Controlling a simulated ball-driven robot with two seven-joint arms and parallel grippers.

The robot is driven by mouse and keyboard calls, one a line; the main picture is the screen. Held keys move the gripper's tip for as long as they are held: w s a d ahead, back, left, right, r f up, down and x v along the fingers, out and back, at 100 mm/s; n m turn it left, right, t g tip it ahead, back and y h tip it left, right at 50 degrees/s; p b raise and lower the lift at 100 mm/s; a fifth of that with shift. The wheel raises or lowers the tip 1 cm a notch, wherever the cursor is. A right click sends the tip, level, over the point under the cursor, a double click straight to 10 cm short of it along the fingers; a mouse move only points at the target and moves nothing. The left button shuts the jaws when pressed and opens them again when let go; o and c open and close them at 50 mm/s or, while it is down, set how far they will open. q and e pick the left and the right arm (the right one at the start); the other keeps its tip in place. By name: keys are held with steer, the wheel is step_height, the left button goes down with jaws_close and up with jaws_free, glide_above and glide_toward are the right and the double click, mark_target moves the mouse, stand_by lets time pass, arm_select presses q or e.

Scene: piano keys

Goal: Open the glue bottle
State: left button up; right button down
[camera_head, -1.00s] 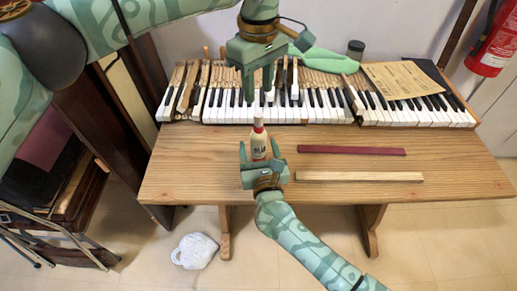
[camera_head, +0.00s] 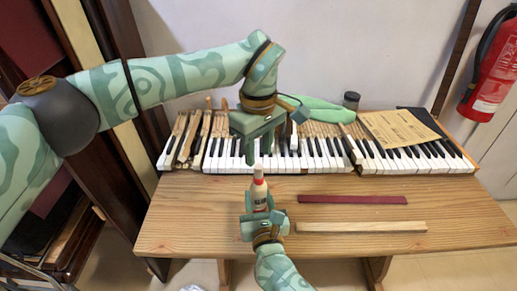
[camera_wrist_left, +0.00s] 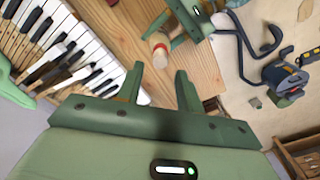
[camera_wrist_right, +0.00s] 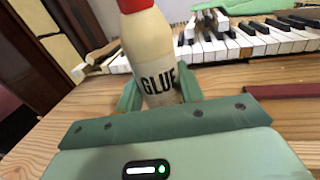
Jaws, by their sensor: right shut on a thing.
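The glue bottle (camera_head: 259,196) is cream-coloured with a red cap and a GLUE label, which the right wrist view shows close up (camera_wrist_right: 155,60). It stands roughly upright above the front of the wooden table. My right gripper (camera_head: 258,208) is shut on its lower body from the front. My left gripper (camera_head: 259,157) points down above and slightly behind the bottle, with its fingers apart and empty. In the left wrist view, the red cap (camera_wrist_left: 160,49) shows beyond the open fingers, not between them. The bottle's base is hidden by the right gripper.
Piano keys (camera_head: 320,160) run along the back of the table (camera_head: 190,225). A dark red strip (camera_head: 352,200) and a pale wooden strip (camera_head: 360,227) lie to the right. A green cloth (camera_head: 320,110), a dark jar (camera_head: 351,100) and paper (camera_head: 400,129) are behind.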

mark_target(259, 166)
arm_select(q)
step_height(259, 166, down, 5)
steer(key=shift+f, duration=0.1)
steer(key=shift+c, duration=0.3)
